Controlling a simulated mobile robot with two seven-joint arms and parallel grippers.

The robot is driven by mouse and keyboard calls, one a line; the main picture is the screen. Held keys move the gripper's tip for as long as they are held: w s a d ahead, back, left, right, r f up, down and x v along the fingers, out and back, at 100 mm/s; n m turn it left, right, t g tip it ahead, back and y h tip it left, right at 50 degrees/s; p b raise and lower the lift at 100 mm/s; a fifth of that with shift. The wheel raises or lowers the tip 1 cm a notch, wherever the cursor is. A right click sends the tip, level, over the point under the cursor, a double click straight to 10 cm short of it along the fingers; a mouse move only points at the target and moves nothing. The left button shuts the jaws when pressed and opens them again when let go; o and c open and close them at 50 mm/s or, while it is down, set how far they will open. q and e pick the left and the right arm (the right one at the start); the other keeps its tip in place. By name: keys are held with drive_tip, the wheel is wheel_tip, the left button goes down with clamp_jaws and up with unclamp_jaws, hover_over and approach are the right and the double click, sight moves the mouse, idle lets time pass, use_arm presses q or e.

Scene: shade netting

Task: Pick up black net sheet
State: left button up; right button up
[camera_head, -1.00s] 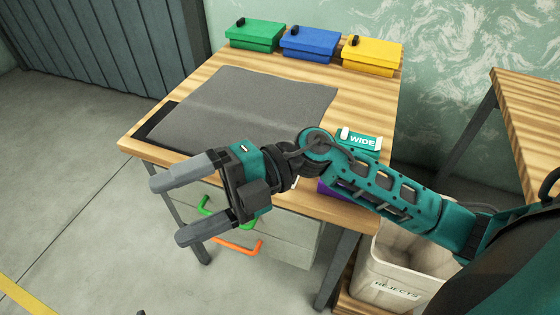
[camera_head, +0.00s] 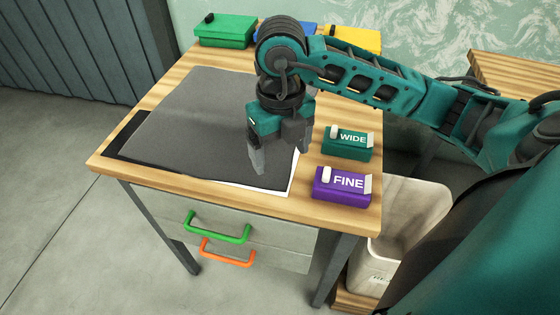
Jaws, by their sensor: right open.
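The dark grey-black net sheet (camera_head: 190,125) lies flat over most of the left and middle of the wooden table (camera_head: 330,212). A black strip (camera_head: 130,135) shows along its left edge, and a white strip (camera_head: 268,189) shows along its front right edge. My right gripper (camera_head: 281,160) points down over the front right part of the sheet, open and empty. I cannot tell whether its fingertips touch the sheet. The arm hides part of the sheet's right edge. My left gripper is not in view.
A green WIDE box (camera_head: 346,145) and a purple FINE box (camera_head: 341,187) sit just right of the gripper. Green (camera_head: 226,30), blue (camera_head: 298,30) and yellow (camera_head: 355,38) boxes line the back. A pale bin (camera_head: 415,215) stands right of the table; drawers with green and orange handles are below.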

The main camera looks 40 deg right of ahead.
sight(281, 185)
wheel_tip(281, 185, down, 7)
drive_tip(key=b, duration=0.4)
drive_tip(key=shift+r+b, duration=0.1)
drive_tip(key=shift+b, duration=0.2)
drive_tip(key=shift+f, duration=0.3)
drive_tip(key=shift+b, duration=0.3)
drive_tip(key=shift+f, duration=0.1)
drive_tip(key=shift+c, duration=0.2)
drive_tip(key=c, duration=0.4)
drive_tip(key=c, duration=1)
